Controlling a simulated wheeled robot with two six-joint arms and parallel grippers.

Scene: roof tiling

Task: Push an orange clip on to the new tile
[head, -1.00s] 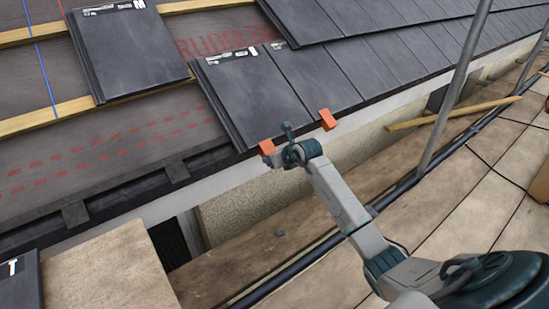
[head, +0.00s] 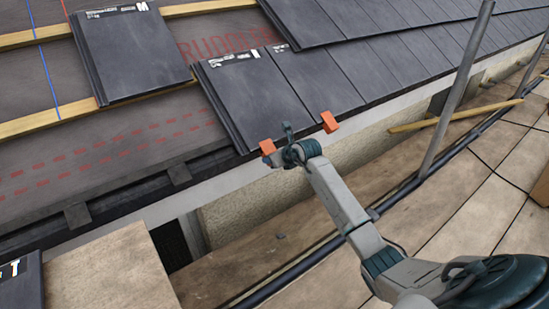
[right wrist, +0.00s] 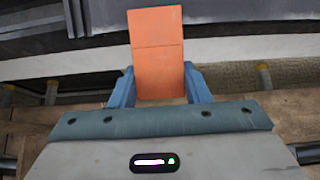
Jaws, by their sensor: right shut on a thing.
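The new tile appears to be the dark grey one with a white label (head: 250,97) at the left end of the lowest row. An orange clip (head: 267,146) is at its lower edge, held by my right gripper (head: 281,157). In the right wrist view the clip (right wrist: 158,40) stands upright between the two blue fingers of my right gripper (right wrist: 160,86), shut on it. The dark tile edge lies just beyond; I cannot tell whether the clip touches it. A second orange clip (head: 329,122) sits at the row's edge to the right. My left gripper is out of view.
A loose tile (head: 132,55) lies on the battens (head: 40,118) at upper left. Another tile (head: 20,285) is at lower left. A grey scaffold pole (head: 458,90) rises at right. Plank boards (head: 430,230) lie below the eaves.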

